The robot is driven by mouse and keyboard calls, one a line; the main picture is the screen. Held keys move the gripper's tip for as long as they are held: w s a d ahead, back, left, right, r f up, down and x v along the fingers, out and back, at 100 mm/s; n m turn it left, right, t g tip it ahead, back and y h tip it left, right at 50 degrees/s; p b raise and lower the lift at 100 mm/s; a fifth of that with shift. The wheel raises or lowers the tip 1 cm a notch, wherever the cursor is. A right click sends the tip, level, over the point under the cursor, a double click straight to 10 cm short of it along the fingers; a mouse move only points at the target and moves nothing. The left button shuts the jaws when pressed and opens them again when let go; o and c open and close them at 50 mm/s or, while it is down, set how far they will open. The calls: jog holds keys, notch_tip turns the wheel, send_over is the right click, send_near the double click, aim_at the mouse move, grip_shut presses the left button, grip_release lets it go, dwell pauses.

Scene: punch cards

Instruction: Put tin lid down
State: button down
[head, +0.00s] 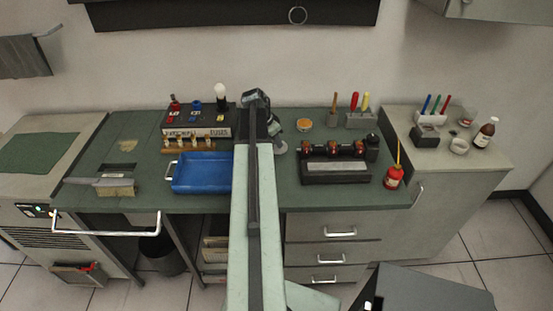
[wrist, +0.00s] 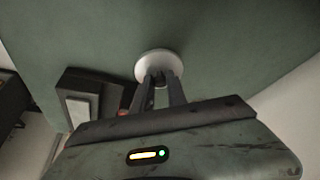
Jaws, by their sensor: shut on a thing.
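The tin lid is a pale round disc (wrist: 158,63) at the fingertips of my gripper (wrist: 161,82) in the wrist view. The fingers are shut on it, and its near edge is partly hidden by them. In the head view the lid (head: 281,147) shows as a light grey disc just right of my arm, over the green bench top (head: 290,188). I cannot tell whether it touches the bench. A small round tin (head: 304,125) with an orange top stands behind and to the right of the lid.
A blue tray (head: 200,186) and a fuse box (head: 197,121) are left of my arm. Bare bench lies in front of the lid.

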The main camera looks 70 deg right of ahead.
aim_at(276, 147)
notch_tip(276, 147, down, 5)
jog(key=b, duration=0.3)
jog(key=shift+r+b, duration=0.15)
jog(key=shift+b, duration=0.2)
jog(key=shift+r, duration=0.25)
jog(key=shift+f, duration=0.2)
jog(key=c, duration=1.3)
grip_release()
